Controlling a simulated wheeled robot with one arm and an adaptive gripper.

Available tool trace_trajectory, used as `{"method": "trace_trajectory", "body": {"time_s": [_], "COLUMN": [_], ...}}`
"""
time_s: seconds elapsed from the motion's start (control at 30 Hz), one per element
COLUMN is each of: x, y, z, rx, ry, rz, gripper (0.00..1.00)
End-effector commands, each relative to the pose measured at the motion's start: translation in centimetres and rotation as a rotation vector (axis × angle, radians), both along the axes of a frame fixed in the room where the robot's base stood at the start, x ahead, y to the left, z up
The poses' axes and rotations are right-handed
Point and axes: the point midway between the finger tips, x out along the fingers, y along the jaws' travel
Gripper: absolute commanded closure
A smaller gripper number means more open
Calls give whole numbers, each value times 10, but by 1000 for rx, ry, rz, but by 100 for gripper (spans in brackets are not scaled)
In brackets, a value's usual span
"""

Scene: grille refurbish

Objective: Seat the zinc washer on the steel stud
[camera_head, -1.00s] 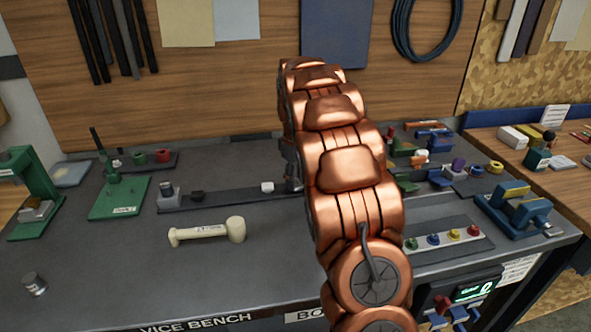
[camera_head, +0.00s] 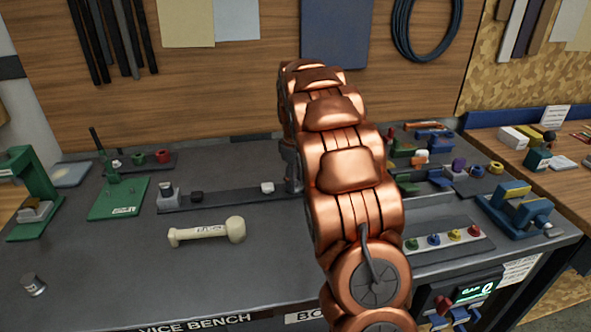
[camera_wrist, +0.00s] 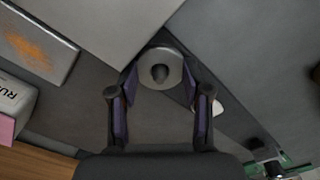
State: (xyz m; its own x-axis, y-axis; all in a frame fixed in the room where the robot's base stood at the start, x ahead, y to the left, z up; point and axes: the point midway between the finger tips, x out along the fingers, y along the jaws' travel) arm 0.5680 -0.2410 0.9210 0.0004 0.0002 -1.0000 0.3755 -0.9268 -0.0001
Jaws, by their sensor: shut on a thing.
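In the head view my arm hides the washer and the stud.
A dark strip (camera_head: 225,197) with small parts lies left of my arm on the bench. A pale mallet (camera_head: 208,232) lies in front of it. A green fixture (camera_head: 120,198) stands left, a blue clamp (camera_head: 517,208) right. The front left bench is mostly clear.

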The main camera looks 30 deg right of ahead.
Motion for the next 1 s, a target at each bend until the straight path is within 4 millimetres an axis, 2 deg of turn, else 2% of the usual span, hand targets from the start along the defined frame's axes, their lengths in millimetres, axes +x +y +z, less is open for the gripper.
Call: {"method": "trace_trajectory", "body": {"time_s": [0.07,0.1,0.37,0.6,0.8,1.0], "x": [0,0,0,0,0,0], "y": [0,0,0,0,0,0], "z": [-1,-1,-1,0,-1,-1], "rx": [1,1,0,0,0,0], "ry": [0,0,0,0,1,1], "rz": [0,0,0,0,0,0], "gripper": [91,51,24,23,2,0]}}
